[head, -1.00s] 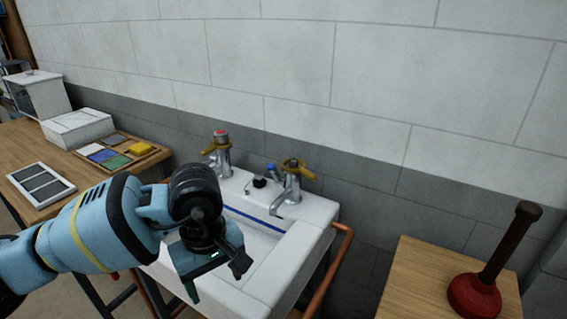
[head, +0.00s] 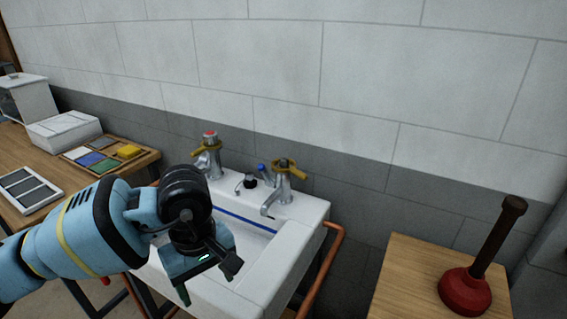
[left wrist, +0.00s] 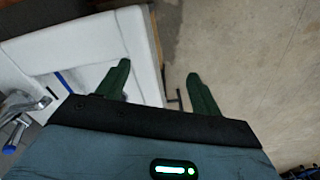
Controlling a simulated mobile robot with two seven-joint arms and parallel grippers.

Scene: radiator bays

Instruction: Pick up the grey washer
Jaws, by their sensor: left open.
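I cannot make out the grey washer in either view. My left gripper (head: 208,285) is over the front part of the white sink (head: 271,262) in the head view. In the left wrist view its two dark green fingers (left wrist: 158,80) are apart with nothing between them, one over the sink's edge and one over the floor. Two taps stand at the back of the sink: a red-topped one (head: 208,158) and a blue-marked one (head: 284,185), each with a yellow piece around its top. A small black plug (head: 250,181) sits between them. My right gripper is not in view.
A wooden bench (head: 15,150) at left holds a white box (head: 64,130), a tray of coloured pads (head: 98,158) and a grey-panelled tray (head: 30,190). A copper pipe (head: 322,270) runs beside the sink. A red plunger (head: 466,292) stands on a wooden top (head: 415,280) at right.

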